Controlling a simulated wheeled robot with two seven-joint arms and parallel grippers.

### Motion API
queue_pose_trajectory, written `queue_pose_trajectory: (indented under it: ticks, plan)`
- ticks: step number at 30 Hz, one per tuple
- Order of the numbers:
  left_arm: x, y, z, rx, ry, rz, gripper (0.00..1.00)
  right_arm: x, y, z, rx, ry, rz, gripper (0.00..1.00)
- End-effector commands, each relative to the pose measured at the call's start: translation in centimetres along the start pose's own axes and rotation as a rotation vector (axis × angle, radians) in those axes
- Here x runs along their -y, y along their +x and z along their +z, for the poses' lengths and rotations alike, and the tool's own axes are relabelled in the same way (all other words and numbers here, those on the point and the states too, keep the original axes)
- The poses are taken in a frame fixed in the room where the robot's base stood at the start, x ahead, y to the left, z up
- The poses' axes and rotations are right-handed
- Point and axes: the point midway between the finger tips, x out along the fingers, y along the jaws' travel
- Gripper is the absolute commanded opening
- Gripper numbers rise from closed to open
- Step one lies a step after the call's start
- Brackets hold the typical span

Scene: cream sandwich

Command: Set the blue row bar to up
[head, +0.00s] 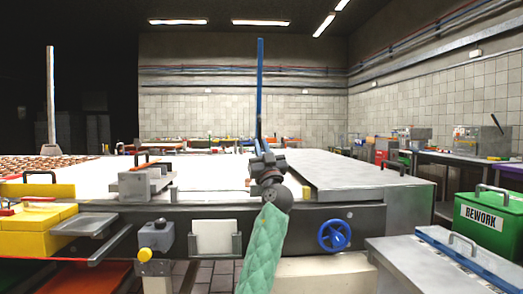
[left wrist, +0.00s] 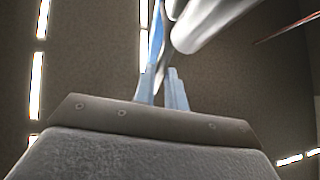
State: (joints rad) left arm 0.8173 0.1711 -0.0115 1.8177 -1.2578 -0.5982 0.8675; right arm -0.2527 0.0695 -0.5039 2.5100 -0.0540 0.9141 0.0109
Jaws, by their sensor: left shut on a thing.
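The blue row bar (head: 260,85) stands upright in the middle of the head view, above the white table. My left gripper (head: 258,144) is at its lower end, at the top of my green-sleeved arm. The gripper is shut on the bar, though its fingers are small and dark there. In the left wrist view the two pale fingers (left wrist: 162,84) show with a strip of the blue bar (left wrist: 157,36) beside a blurred silver rod (left wrist: 205,22). The bar's pivot is hidden behind my gripper and arm. My right gripper is not in view.
A pale upright post (head: 51,100) stands at the far left. A grey block with a handle (head: 146,183) sits on the table's left part. A blue handwheel (head: 334,235) is on the table's front.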

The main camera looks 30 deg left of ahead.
Motion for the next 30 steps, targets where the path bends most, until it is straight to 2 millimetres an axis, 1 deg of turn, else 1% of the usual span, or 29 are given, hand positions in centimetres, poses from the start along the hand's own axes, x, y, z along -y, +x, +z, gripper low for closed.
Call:
queue_pose_trajectory:
  ticks: [1, 6, 15, 16, 19, 27, 30]
  plan:
    - [-0.07, -0.30, 0.17, 0.001, 0.000, 0.001, 0.00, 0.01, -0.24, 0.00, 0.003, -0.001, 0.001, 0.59]
    - [-0.08, -0.33, 0.16, 0.000, 0.000, 0.001, 0.00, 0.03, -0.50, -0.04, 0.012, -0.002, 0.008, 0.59]
    - [-0.09, -0.37, 0.16, 0.000, 0.000, 0.001, 0.00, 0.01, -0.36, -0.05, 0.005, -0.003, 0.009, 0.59]
    - [-0.09, -0.37, 0.16, 0.000, 0.000, 0.001, 0.14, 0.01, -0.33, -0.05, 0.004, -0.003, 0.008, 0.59]
    - [-0.09, -0.35, 0.16, 0.000, 0.000, 0.002, 0.34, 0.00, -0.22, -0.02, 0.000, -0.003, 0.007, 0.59]
    - [-0.05, -0.24, 0.08, -0.001, -0.001, 0.001, 0.34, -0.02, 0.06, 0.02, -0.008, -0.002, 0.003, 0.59]
    - [-0.08, -0.64, 0.13, 0.000, -0.001, 0.002, 0.34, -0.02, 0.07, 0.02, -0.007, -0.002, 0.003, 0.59]
